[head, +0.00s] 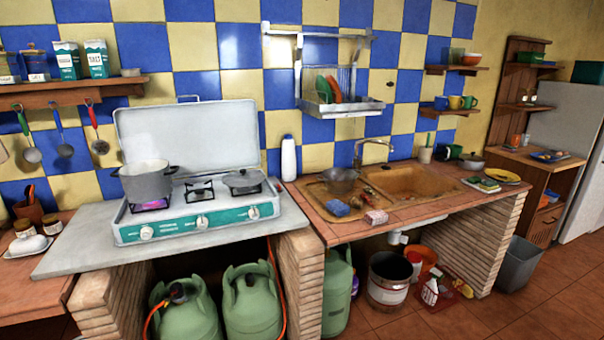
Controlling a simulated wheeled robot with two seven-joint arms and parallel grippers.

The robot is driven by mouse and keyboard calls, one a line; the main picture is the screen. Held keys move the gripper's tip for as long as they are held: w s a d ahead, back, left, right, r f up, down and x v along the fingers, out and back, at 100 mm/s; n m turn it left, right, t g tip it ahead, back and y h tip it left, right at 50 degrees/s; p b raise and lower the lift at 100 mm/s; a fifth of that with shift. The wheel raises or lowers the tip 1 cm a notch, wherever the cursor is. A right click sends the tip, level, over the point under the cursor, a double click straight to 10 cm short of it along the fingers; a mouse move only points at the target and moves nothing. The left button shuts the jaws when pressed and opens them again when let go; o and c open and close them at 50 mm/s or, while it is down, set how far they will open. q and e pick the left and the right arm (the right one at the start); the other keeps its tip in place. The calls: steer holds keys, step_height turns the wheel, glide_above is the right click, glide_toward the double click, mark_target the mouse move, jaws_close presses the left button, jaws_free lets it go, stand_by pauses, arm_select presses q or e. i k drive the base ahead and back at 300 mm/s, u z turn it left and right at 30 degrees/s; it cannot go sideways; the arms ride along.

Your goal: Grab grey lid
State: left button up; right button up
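A grey lid (243,178) appears to lie flat over the right burner of the camping stove (198,226). It is small in the view, and a short dark piece sticks up on it. A grey pot (146,182) stands on the left burner, with a bluish-purple flame under it. The pot's top looks open. Neither of my grippers is in the head view.
The stove's raised white back panel (187,136) stands behind the burners. A white bottle (289,158) stands right of the stove. The sink counter (440,202) holds a pot, a sponge and dishes. The grey slab (75,252) has bare room left of the stove.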

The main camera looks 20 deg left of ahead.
mark_target(243, 177)
steer(key=z, duration=0.45)
steer(key=i, duration=0.8)
steer(key=u, duration=0.4)
steer(key=i, duration=0.95)
steer(key=u, duration=0.8)
